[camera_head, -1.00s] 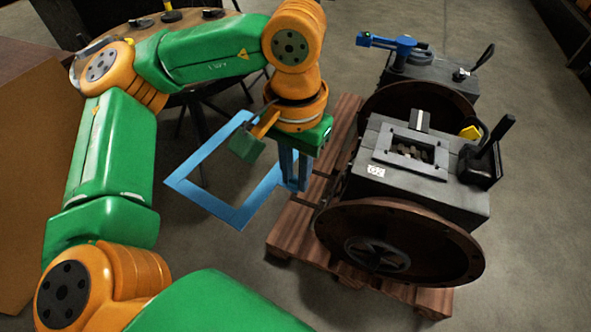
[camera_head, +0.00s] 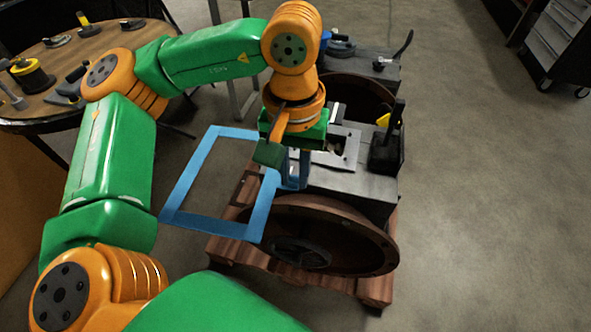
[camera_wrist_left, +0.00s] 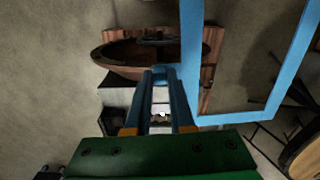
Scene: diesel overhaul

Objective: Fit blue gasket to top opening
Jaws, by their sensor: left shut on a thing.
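The blue gasket (camera_head: 176,187) is a flat rectangular frame. My left gripper (camera_head: 293,180) is shut on one side of it and holds it in the air, so that the frame juts out to the left. In the left wrist view my left gripper's fingers (camera_wrist_left: 162,78) close on the gasket (camera_wrist_left: 192,50), whose frame spreads to the right. The top opening (camera_head: 338,146) is in the light-rimmed plate on the near grey machine. My gripper is just left of and in front of it and partly hides it. My right gripper is not in view.
A round table (camera_head: 40,105) with several tools is at left. Floor at right is clear.

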